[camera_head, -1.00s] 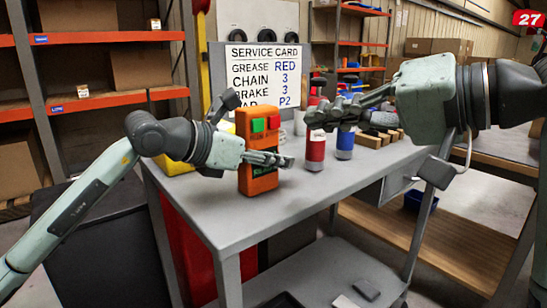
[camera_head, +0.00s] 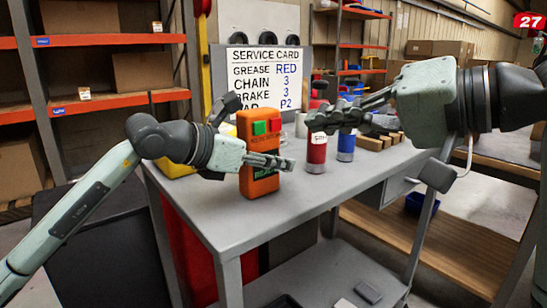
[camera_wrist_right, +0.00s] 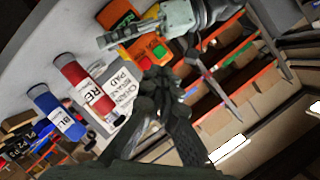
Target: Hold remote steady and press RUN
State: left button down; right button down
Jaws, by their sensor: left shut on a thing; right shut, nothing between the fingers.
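The orange remote (camera_head: 257,184) stands upright on the grey bench top, with a green button (camera_head: 259,128) and a red button (camera_head: 274,125) near its top. My left gripper (camera_head: 284,163) is shut on the remote, its fingers across the front below the buttons. The remote (camera_wrist_right: 147,49) also shows in the right wrist view, partly behind my left gripper (camera_wrist_right: 112,39). My right gripper (camera_head: 316,121) is shut and empty, held to the right of the remote at about button height and apart from it. Its dark fingers (camera_wrist_right: 160,86) fill the middle of the right wrist view.
A red bottle (camera_head: 316,153) and a blue bottle (camera_head: 345,146) stand right of the remote, the red one just below my right fingers. A service card (camera_head: 262,58) stands behind. Wooden blocks (camera_head: 375,141) lie at the back right. The front of the bench top (camera_head: 230,225) is clear.

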aim_at(259, 128)
jog(key=s+a+m+y, duration=0.4)
jog(key=s+a+y, duration=0.1)
jog(key=a+y, duration=0.5)
jog(key=w+d+f+m+t+h, duration=0.1)
jog(key=d+m+t+h, duration=0.3)
jog(key=m, duration=0.7)
jog(key=w+d+f+m+t+h, duration=0.1)
jog(key=d+f+m+t+h, duration=0.2)
jog(key=m+t+h, duration=0.6)
jog(key=d+m+t, duration=0.1)
jog(key=m+t, duration=0.1)
jog(key=m, duration=0.1)
jog(key=shift+d, duration=0.35)
jog(key=shift+w+a, duration=0.1)
jog(key=w+a, duration=0.5)
jog(key=w, duration=0.2)
